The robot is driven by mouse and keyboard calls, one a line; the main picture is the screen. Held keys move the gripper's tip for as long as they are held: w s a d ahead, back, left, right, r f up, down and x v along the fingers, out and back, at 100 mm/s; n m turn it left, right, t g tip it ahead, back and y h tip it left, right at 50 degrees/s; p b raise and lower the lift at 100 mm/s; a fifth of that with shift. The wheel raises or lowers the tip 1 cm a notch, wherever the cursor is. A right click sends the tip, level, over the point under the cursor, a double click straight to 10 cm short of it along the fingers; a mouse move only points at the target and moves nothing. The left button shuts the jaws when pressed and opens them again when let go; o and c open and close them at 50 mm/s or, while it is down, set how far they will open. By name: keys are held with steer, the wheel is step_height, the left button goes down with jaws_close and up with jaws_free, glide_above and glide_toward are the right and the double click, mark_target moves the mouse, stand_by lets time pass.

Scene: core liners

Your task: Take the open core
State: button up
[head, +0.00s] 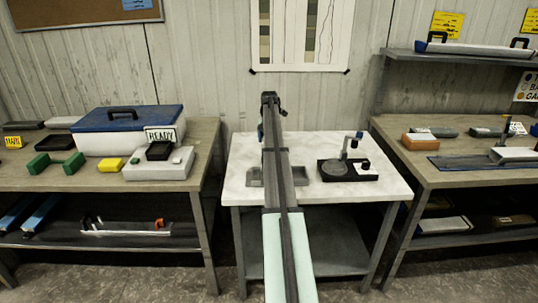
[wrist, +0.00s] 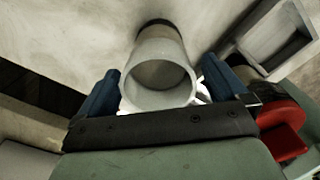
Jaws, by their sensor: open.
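A pale grey hollow tube (wrist: 160,50) shows in the wrist view with its round open end facing the camera. Its far end meets a dark ring on a pale surface. My gripper (wrist: 162,82) has its two blue fingers apart, one on each side of the tube. I cannot tell whether either finger touches it. In the head view my arm reaches out over the white marble-topped table (head: 240,165) and hides its middle; the tube is not clearly visible there. Which tube the task calls the open core cannot be told from a label.
A grey tray (wrist: 270,35) lies right of the tube in the wrist view. A black stand (head: 345,170) is right of my arm. The left bench holds a blue-lidded cooler (head: 110,142) and a READY sign (head: 160,135). The right bench (head: 420,180) holds several blocks.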

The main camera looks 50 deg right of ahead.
step_height(320, 180, down, 4)
steer(key=shift+f, duration=0.1)
steer(key=shift+c, duration=0.3)
steer(key=shift+w, duration=0.1)
steer(key=c, duration=1.3)
